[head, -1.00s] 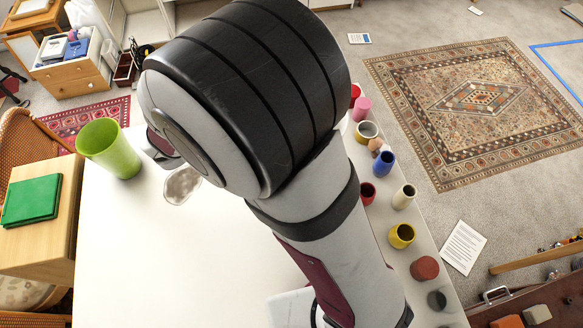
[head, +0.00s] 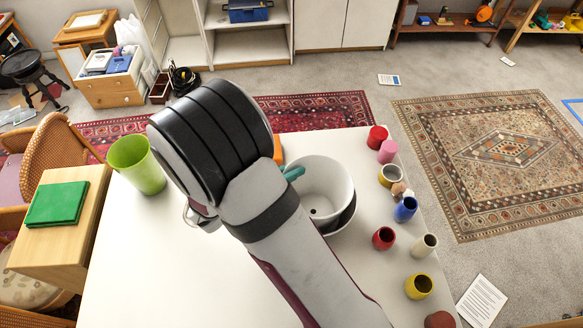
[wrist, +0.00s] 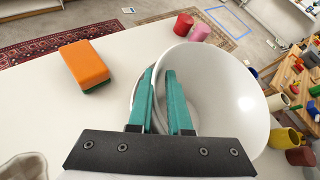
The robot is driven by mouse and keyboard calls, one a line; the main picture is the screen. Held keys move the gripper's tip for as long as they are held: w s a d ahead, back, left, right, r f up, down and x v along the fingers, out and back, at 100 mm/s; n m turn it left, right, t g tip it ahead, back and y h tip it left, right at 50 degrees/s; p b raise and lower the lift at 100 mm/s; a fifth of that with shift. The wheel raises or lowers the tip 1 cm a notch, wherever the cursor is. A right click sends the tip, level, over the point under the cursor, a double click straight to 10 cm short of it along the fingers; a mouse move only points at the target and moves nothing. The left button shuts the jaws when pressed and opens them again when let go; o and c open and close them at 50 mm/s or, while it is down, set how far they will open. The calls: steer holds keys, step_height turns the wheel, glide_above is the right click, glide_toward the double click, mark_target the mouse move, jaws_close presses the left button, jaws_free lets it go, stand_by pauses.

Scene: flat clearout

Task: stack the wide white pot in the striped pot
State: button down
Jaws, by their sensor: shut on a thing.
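The wide white pot (head: 322,188) is on the right part of the white table in the head view, its open mouth and a dark hole in its floor showing. In the wrist view the pot (wrist: 230,95) fills the centre right. My gripper (head: 293,173) is shut on its left wall; the teal fingers (wrist: 160,85) straddle the wall, one inside and one outside. A second pot with a dark band (head: 347,217) shows below and around the white one, mostly hidden; I take it for the striped pot. I cannot tell whether the white pot is fully seated in it.
An orange and green sponge (wrist: 83,65) lies left of the pots. Several small cups, including a red one (head: 383,238) and a blue one (head: 405,209), line the table's right edge. A green tumbler (head: 137,165) stands at the left. The table's left front is clear.

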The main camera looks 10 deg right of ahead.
steer(key=shift+f, duration=0.35)
steer(key=c, duration=0.8)
jaws_free()
steer(key=shift+c, duration=0.2)
